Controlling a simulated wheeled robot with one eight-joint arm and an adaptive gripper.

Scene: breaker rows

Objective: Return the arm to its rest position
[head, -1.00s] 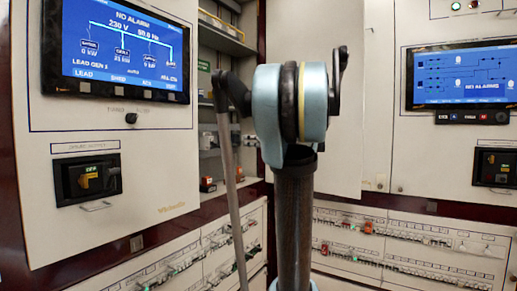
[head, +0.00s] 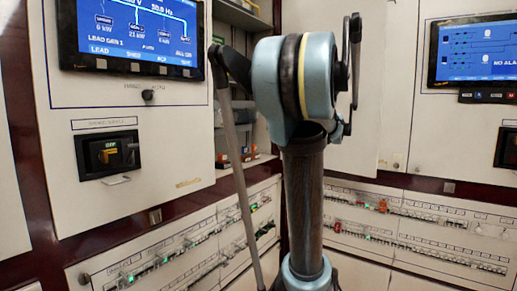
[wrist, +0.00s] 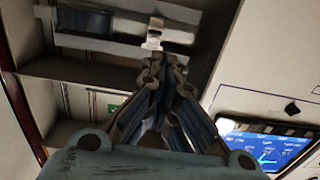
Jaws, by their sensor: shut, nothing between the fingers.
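My arm (head: 305,200) stands upright in the middle of the head view, with its blue-grey joint at the top and dark links folded beside it. My gripper (wrist: 165,65) shows in the wrist view, its jointed fingers drawn together with nothing between them. It points toward the shelves of an open cabinet; I see no contact. I cannot make out the gripper clearly in the head view, where the arm's joint hides what lies behind it.
A left panel carries a blue display (head: 135,30) and a black breaker unit (head: 107,154). Another display (head: 475,52) is at right. Breaker rows (head: 410,240) run along the lower panels. Open shelves (head: 240,105) stand behind my arm. The wrist view shows a tilted display (wrist: 265,145).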

